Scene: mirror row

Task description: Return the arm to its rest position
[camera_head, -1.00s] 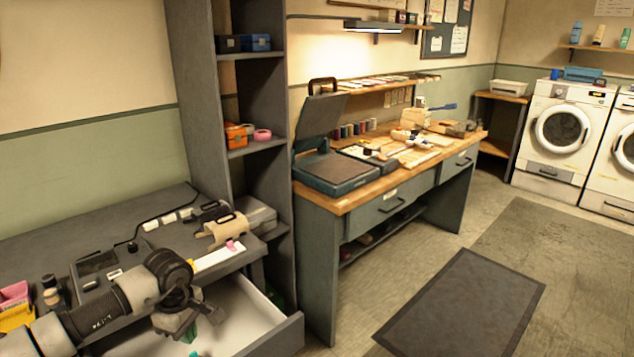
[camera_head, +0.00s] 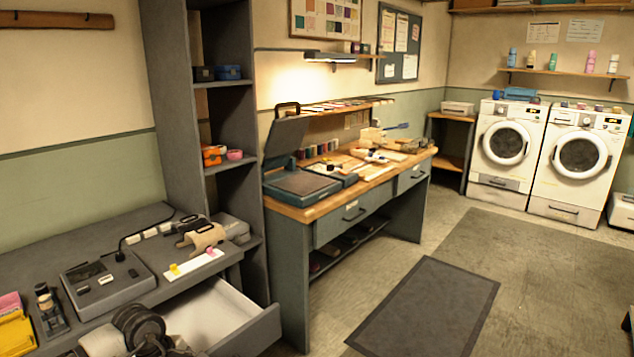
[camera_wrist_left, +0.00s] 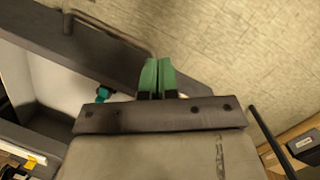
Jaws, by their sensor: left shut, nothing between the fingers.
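My left arm (camera_head: 137,330) shows only in part at the bottom left of the head view, in front of the open drawer. The fingers of my left gripper (camera_wrist_left: 158,65) show in the left wrist view as two green fingers side by side. They are shut with nothing between them, above the drawer's front edge and the floor. In the head view the fingertips cannot be made out. My right arm and gripper are not in view.
A white-lined drawer (camera_head: 215,310) stands open under the grey desk. A small teal object (camera_wrist_left: 103,94) shows inside it in the left wrist view. A tall grey shelf (camera_head: 180,120) and a wooden-topped workbench (camera_head: 310,212) stand to the right. The floor by the dark mat (camera_head: 430,305) is clear.

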